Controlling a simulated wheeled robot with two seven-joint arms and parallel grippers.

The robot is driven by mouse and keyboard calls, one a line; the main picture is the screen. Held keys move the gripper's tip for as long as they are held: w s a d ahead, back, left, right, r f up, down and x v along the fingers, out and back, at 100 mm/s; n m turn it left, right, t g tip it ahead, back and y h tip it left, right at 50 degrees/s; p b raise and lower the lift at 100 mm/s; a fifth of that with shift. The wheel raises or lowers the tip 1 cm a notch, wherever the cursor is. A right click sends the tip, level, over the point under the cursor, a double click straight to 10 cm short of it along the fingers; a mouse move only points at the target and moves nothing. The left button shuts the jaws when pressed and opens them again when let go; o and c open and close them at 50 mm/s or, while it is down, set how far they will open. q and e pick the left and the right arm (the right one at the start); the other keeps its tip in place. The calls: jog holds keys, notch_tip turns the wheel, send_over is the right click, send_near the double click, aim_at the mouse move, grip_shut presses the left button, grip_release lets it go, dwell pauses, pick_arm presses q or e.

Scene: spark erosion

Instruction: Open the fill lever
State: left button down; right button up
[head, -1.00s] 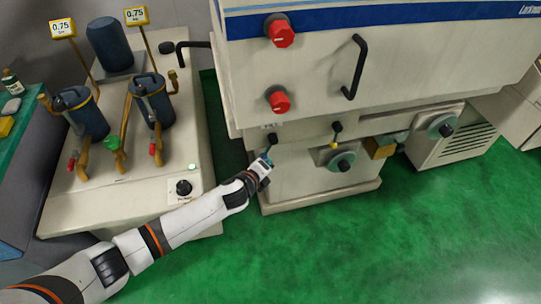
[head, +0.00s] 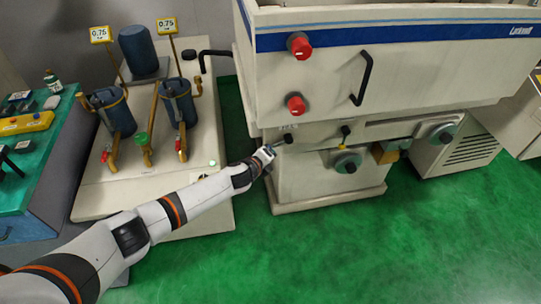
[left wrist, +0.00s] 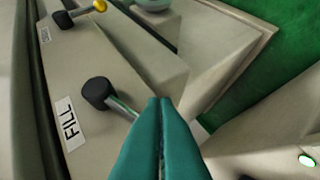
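The fill lever (head: 288,138) sits on the front of the white machine, under its tank. In the left wrist view the fill lever (left wrist: 98,93) has a black knob and a thin metal stem slanting down to the right, with the FILL label (left wrist: 70,126) beside it. My left gripper (head: 267,152) is just left of and below the lever in the head view. In the left wrist view my left gripper (left wrist: 160,101) has its teal fingers together, with nothing visible between them. The tips are close to the stem's lower end; I cannot tell whether they touch. My right gripper is out of view.
A second lever (head: 345,131) with a black knob and yellow end is to the right, above a round dial (head: 347,161). Two red knobs (head: 299,45) and a black handle (head: 363,79) are above. A bench with blue canisters (head: 117,112) stands left. Green floor is clear in front.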

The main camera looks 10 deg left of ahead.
pick_arm(q)
jog(key=shift+w+a+r, duration=0.1)
jog(key=shift+a+r, duration=0.15)
jog(key=shift+r, duration=0.2)
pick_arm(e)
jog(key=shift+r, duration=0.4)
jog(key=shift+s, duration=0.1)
pick_arm(q)
jog(key=shift+f, duration=0.1)
